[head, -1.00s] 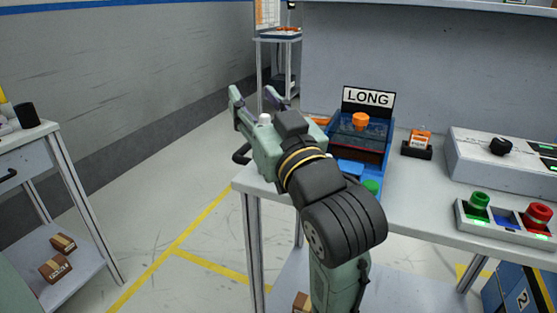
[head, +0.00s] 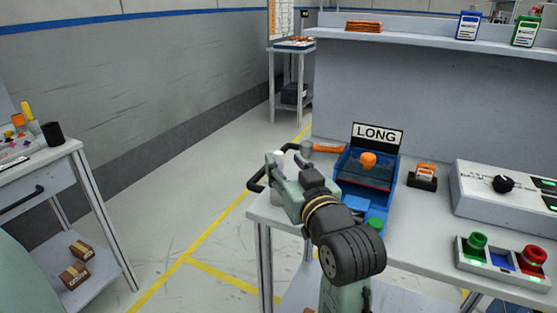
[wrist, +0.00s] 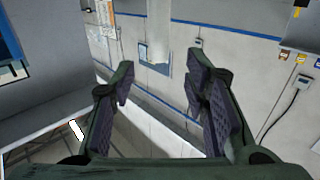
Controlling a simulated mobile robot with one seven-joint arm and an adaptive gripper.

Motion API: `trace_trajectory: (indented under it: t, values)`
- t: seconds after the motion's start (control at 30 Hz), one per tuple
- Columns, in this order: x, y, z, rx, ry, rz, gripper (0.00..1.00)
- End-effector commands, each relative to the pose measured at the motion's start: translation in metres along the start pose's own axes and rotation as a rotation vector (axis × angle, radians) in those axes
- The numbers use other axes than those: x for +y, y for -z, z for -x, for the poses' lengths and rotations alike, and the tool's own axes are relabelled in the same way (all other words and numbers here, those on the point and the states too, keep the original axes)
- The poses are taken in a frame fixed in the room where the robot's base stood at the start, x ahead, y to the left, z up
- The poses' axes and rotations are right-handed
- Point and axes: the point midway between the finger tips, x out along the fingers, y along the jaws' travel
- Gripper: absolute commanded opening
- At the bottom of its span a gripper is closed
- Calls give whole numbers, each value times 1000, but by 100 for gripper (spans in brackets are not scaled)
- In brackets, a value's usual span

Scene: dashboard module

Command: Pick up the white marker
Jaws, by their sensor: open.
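I cannot identify the white marker with certainty. In the head view a small white rounded shape (head: 278,157) shows beside my gripper's fingers, above the workbench's left end; whether it is the marker is unclear. My gripper (head: 284,162) is open at that end of the bench, partly hidden by my own wrist. In the wrist view my gripper (wrist: 165,95) has its two dark-padded fingers wide apart, with nothing held between them. A pale upright shape (wrist: 158,35) appears beyond the gap; its nature and distance are unclear.
The bench carries a blue bin (head: 384,157) with a LONG sign (head: 377,135), an orange item in a black holder (head: 423,176) and a button box (head: 502,257). A side table at left holds a black cup (head: 53,133) and a yellow marker-like item (head: 28,110). Floor between is clear.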

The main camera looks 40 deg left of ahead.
Motion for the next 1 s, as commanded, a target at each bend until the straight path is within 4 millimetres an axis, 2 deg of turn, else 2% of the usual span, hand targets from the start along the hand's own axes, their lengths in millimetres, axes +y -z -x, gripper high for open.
trace_trajectory:
  t: [0.17,0.4,0.53,0.8,1.0]
  values:
    - [0,-1,-5,-1,0,0,42]
    - [0,-5,-39,-2,2,-1,42]
    - [1,-5,-52,-1,0,1,42]
    - [1,-6,-54,1,-1,1,42]
    - [1,-6,-54,1,-1,1,28]
